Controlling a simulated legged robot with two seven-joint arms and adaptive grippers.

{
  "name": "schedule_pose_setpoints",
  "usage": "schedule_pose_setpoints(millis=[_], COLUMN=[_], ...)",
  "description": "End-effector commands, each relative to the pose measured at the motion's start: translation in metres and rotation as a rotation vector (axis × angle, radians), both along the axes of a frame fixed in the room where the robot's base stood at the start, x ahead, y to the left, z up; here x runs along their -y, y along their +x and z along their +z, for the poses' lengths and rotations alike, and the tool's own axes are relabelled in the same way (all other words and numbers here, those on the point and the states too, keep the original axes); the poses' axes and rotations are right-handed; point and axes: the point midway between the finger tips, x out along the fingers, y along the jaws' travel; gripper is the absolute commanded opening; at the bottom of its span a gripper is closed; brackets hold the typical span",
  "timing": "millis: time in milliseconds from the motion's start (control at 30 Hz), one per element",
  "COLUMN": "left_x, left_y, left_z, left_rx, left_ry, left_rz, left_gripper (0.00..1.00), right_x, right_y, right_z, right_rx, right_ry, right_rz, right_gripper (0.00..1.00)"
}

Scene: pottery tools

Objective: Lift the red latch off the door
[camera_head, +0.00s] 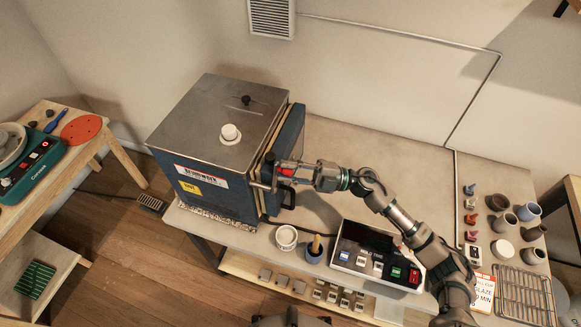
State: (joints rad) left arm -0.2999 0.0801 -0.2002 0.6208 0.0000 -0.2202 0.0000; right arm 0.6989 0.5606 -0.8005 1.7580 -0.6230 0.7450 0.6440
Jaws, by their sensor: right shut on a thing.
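The blue kiln (215,188) with a grey metal top stands at the left end of the table. Its door (290,142) is on the right side and looks closed against the body. The red latch (286,172) is at the front edge of the door, partly hidden by my gripper. My right gripper (283,173) reaches in from the right and is shut on the red latch. A dark handle (287,197) shows just below it. I cannot tell whether the latch is still seated on the door.
A control box (375,258) with buttons, a white cup (286,238) and a blue-grey pot (314,250) stand on the table (400,160) below my right arm. Several small pots, test pieces and a wire rack (525,296) are at the right. The table behind my arm is clear.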

Motion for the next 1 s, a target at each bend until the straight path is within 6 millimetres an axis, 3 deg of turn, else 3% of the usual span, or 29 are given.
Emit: schedule_pose_setpoints(millis=[500, 1000], left_x=[0.0, 0.0], left_y=[0.0, 0.0], left_z=[0.005, 0.006], left_rx=[0.0, -0.001], left_ry=[0.0, 0.0], left_rz=[0.0, 0.0], left_gripper=[0.4, 0.4], right_x=[-0.008, -0.011], right_y=[-0.026, -0.034], right_z=[0.006, 0.003], right_rx=[0.371, 0.47], right_ry=[-0.121, -0.156], right_rz=[0.002, 0.004], right_gripper=[0.0, 0.0])
